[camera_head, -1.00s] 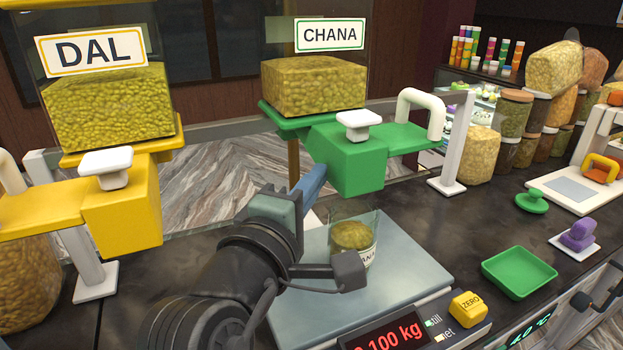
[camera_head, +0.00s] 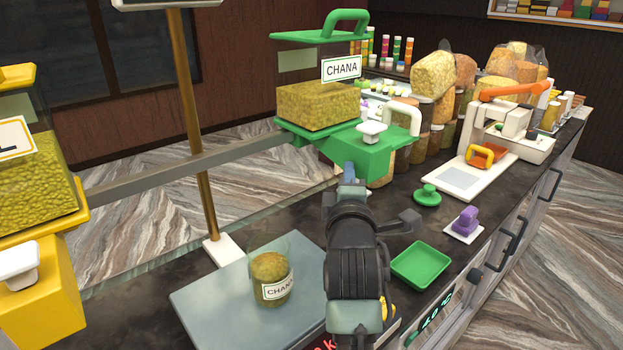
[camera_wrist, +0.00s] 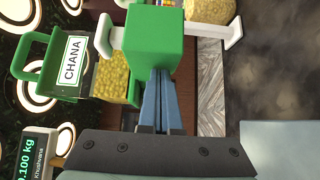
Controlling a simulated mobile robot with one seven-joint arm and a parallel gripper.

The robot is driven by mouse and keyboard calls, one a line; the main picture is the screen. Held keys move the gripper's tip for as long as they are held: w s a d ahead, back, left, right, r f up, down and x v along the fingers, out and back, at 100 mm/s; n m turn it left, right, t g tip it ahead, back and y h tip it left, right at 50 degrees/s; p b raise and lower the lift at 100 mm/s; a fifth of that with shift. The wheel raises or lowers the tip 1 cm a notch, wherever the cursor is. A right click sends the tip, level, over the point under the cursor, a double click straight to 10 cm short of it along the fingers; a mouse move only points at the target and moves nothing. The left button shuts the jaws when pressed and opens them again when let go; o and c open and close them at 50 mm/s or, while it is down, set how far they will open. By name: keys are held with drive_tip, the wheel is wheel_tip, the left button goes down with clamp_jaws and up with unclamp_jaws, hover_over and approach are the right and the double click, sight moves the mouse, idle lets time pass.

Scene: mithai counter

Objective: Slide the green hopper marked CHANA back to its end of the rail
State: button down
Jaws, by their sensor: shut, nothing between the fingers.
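The green hopper marked CHANA (camera_head: 318,103) is on the rail at its right end, full of chana, with a white knob and a white side handle. In the wrist view its green block (camera_wrist: 154,40) is turned on its side. My gripper (camera_head: 348,172) is shut and empty. Its blue fingertips, also in the wrist view (camera_wrist: 160,75), meet the edge of the green block; whether they press on it I cannot tell. The rail (camera_head: 150,177) runs left from the hopper. The rail's right post is mostly hidden behind the hopper and my arm in the head view.
The jar marked CHANA (camera_head: 270,282) stands on the grey scale (camera_head: 205,300), left of my arm. The yellow hopper (camera_head: 40,190) is at the far left. A green tray (camera_head: 420,265), a green lid (camera_head: 427,195) and a purple item (camera_head: 465,222) lie on the counter to the right.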

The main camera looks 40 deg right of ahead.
sight(366, 172)
drive_tip(key=d, duration=0.4)
drive_tip(key=shift+r, duration=0.15)
drive_tip(key=shift+d, duration=0.1)
